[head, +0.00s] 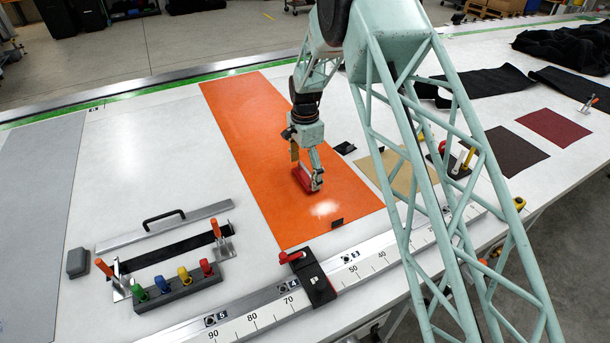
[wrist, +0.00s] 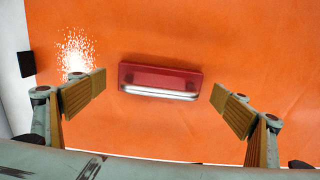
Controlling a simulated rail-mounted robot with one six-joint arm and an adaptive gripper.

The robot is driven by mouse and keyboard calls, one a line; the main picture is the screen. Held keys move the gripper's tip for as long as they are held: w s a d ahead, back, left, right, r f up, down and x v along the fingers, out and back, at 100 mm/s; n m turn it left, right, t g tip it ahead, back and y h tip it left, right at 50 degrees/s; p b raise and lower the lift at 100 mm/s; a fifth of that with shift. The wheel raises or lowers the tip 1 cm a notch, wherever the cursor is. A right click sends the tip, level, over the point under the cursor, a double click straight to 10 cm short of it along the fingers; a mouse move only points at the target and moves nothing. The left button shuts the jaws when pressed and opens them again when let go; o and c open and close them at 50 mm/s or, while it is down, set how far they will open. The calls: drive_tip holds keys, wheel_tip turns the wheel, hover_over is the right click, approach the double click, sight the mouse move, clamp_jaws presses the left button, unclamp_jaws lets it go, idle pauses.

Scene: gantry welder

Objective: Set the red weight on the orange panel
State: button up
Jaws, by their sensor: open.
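The red weight (head: 304,179) lies on the orange panel (head: 240,116), on its lower right part in the head view. In the wrist view the red weight (wrist: 160,80) shows whole, with a pale metal bar along its near side. My gripper (head: 308,170) is low over the orange panel, right at the weight. In the wrist view my gripper's fingers (wrist: 160,100) are spread wide, one on each side of the weight, with orange surface showing between each finger and the weight. Part of the weight is hidden by a finger in the head view.
A ruler rail (head: 265,318) with a red-handled clamp (head: 316,278) runs along the front edge. A grey bar with a black handle (head: 164,228) and a rack of coloured pegs (head: 178,286) lie at left. A tan sheet (head: 397,172) lies right of the panel.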

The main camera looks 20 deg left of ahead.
sight(305, 168)
wheel_tip(305, 168, up, 11)
drive_tip(key=shift+f, duration=0.1)
idle(0.5)
drive_tip(key=shift+r, duration=0.2)
idle(0.7)
